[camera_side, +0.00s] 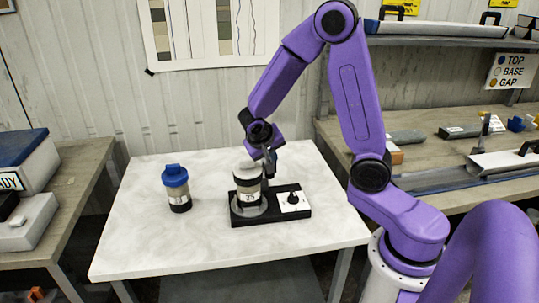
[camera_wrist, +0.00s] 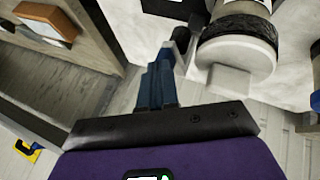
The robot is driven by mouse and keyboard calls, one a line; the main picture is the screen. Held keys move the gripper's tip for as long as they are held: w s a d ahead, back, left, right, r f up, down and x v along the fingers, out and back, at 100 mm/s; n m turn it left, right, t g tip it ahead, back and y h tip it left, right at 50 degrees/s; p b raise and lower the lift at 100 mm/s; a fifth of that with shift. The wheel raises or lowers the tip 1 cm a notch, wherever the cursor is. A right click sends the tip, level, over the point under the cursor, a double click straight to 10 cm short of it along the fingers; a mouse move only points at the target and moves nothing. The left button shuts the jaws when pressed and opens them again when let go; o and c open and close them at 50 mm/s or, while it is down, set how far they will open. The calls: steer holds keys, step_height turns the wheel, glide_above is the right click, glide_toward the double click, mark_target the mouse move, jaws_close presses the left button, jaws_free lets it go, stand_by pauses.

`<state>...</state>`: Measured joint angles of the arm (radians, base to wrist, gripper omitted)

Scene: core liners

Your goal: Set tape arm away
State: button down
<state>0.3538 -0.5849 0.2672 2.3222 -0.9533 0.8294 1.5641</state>
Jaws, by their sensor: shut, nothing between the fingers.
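I cannot single out a tape arm for sure. A jar (camera_side: 248,182) with a pale top, dark band and label stands on a black device (camera_side: 237,220), which has a white dial plate (camera_side: 293,200) with a black knob. In the wrist view a cylinder with a black band (camera_wrist: 239,30) and pale end, likely that jar, is close by on the right. My gripper (camera_side: 269,172) is beside the jar's upper right, its fingers shut and empty; whether it touches the jar is unclear. Its blue fingers (camera_wrist: 158,80) show left of the cylinder in the wrist view.
A blue-lidded jar (camera_side: 176,188) stands left on the white table (camera_side: 135,245). A bench with white and blue boxes (camera_side: 25,162) is at far left. A right-hand bench (camera_side: 400,157) holds grey channels and small parts. The table's front is clear.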

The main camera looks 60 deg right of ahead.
steer(key=shift+s+d, duration=0.55)
steer(key=shift+d, duration=0.35)
steer(key=shift+s+d, duration=0.15)
steer(key=shift+d, duration=0.25)
steer(key=shift+s+d, duration=0.15)
steer(key=shift+d, duration=0.45)
steer(key=shift+d, duration=0.1)
steer(key=s+a+r, duration=0.3)
steer(key=s+r, duration=0.1)
steer(key=r, duration=0.4)
steer(key=shift+s+a, duration=0.35)
steer(key=shift+s, duration=0.05)
stand_by(0.5)
